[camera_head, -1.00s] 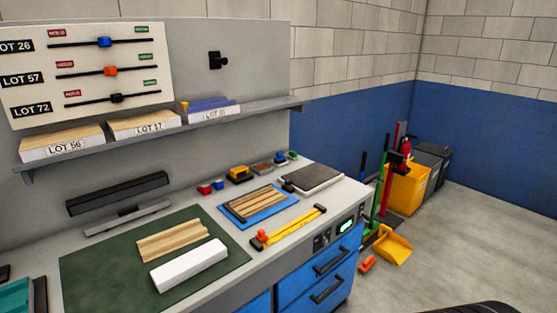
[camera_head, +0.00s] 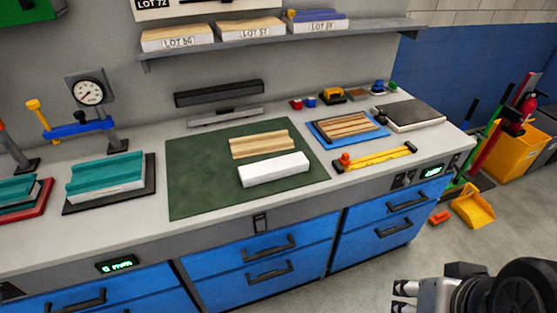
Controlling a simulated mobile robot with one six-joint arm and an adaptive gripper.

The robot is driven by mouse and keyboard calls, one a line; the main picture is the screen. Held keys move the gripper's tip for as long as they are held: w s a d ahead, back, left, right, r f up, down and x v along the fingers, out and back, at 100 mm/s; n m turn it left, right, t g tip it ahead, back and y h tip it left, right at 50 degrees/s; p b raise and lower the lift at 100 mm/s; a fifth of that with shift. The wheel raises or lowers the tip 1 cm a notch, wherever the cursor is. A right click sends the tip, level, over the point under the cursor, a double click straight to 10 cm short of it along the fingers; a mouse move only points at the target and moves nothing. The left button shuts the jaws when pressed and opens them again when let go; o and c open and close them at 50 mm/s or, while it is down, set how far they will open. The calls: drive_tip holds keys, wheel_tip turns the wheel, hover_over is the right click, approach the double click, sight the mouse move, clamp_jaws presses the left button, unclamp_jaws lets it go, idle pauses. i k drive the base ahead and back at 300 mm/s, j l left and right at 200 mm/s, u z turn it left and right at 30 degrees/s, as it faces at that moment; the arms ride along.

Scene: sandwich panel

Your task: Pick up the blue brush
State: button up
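I cannot make out a clear blue brush. A small blue item (camera_head: 378,86) stands at the back right of the worktop and is too small to identify. A long blue handle (camera_head: 472,110) leans among the cleaning tools at the right; its lower end is unclear. My gripper (camera_head: 396,297) is at the bottom right, in front of the blue drawers. Its two fingers point left and are apart, with nothing between them. It is well away from both blue items.
The worktop holds a green mat (camera_head: 200,180) with a wooden profile (camera_head: 262,145) and a white block (camera_head: 274,169), a blue tray (camera_head: 318,130), a yellow tool (camera_head: 376,158) and a dark plate (camera_head: 412,115). A yellow dustpan (camera_head: 473,206) lies on the floor at right.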

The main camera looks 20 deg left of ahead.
sight(378, 87)
drive_tip(key=i+l+u, duration=0.1)
drive_tip(key=i+l, duration=0.2)
drive_tip(key=i+l+u, duration=0.1)
drive_tip(key=i+l, duration=0.2)
drive_tip(key=i+l+u, duration=0.1)
drive_tip(key=i+l, duration=0.25)
drive_tip(key=i+l+u, duration=0.1)
drive_tip(key=i+l, duration=0.25)
drive_tip(key=i+l+u, duration=0.1)
drive_tip(key=i+l, duration=0.2)
drive_tip(key=i+l+u, duration=0.1)
drive_tip(key=i+l, duration=0.15)
drive_tip(key=l, duration=0.25)
drive_tip(key=i+l+u, duration=0.1)
drive_tip(key=i+l, duration=0.15)
drive_tip(key=l, duration=0.2)
drive_tip(key=i+l+u, duration=0.1)
drive_tip(key=i+l, duration=0.15)
drive_tip(key=l, duration=0.2)
